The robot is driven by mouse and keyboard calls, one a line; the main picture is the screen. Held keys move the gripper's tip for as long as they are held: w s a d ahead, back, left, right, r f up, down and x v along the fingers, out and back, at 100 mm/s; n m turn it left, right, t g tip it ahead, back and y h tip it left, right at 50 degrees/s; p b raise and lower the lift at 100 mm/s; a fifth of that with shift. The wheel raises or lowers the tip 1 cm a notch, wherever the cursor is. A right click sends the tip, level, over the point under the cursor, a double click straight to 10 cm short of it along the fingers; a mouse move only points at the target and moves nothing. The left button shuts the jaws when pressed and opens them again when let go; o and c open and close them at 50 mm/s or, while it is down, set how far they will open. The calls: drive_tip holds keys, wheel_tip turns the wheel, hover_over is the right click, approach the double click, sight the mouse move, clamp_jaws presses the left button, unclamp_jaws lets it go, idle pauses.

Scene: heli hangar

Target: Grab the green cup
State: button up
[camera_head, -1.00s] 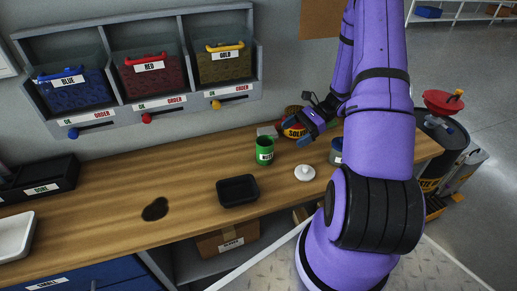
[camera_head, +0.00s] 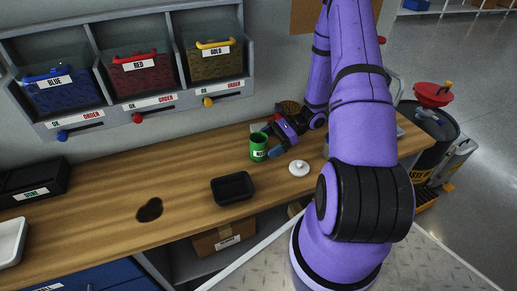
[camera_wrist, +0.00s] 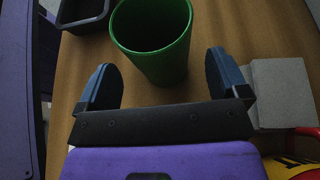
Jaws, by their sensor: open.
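My gripper (camera_head: 272,143) is close to the cup's right side, low over the bench. In the wrist view my gripper (camera_wrist: 158,75) is open, with one blue finger on either side of the cup's near lower part. Gaps show between the fingers and the cup.
A grey block (camera_wrist: 282,92) lies right beside the right finger. A yellow-red object (camera_wrist: 300,150) is near my gripper. A black tray (camera_head: 232,188) and a white lid-like piece (camera_head: 299,168) lie nearer the front.

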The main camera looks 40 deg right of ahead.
sight(261, 147)
drive_tip(key=shift+x, duration=1.5)
drive_tip(key=c, duration=1.1)
drive_tip(key=shift+r, duration=0.1)
